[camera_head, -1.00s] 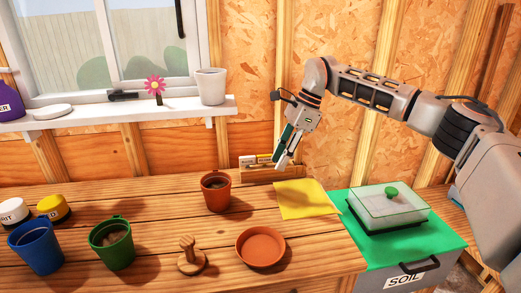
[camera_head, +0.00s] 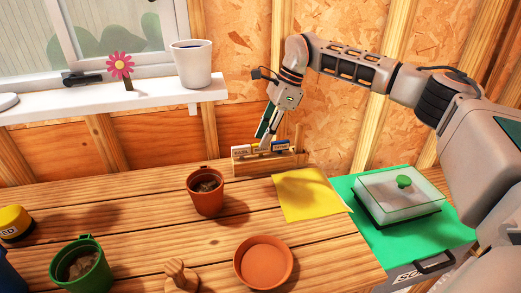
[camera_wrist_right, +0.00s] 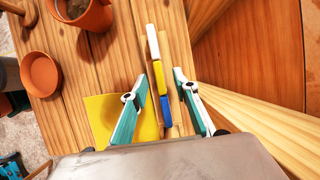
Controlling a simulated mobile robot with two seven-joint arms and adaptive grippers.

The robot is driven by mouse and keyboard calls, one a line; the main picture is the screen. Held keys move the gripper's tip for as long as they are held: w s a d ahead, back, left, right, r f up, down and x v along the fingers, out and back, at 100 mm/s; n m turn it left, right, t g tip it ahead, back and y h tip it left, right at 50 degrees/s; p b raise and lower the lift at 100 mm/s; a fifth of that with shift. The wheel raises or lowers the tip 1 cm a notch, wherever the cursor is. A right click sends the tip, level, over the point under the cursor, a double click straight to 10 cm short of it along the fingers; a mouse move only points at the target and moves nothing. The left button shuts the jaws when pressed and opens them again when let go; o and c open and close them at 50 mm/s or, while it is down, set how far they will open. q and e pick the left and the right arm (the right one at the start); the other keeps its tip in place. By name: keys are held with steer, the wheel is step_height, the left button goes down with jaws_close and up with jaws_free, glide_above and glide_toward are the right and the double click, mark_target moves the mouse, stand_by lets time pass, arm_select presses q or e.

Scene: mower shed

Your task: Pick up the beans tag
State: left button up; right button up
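The wooden tag holder (camera_head: 262,167) stands at the back of the bench against the wall. A white tag (camera_wrist_right: 152,42), a yellow tag (camera_wrist_right: 159,77) and a blue tag (camera_wrist_right: 166,108) stand in a row in it. Their lettering is too small to read surely, so I cannot tell which is the beans tag. My right gripper (camera_head: 265,143) points down at the holder. In the right wrist view its fingers (camera_wrist_right: 160,73) are open, one on each side of the row near the yellow and blue tags. My left gripper is out of view.
A terracotta pot (camera_head: 206,195) and a yellow sheet (camera_head: 308,196) lie in front of the holder. A terracotta saucer (camera_head: 263,263) and a green pot (camera_head: 82,268) are nearer. A clear-lidded tray (camera_head: 398,196) is at right. The wall is close behind the holder.

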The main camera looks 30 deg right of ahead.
mark_target(261, 155)
steer(key=x, duration=0.3)
steer(key=shift+s+f, duration=0.1)
steer(key=shift+f, duration=0.3)
jaws_close()
steer(key=shift+r, duration=0.15)
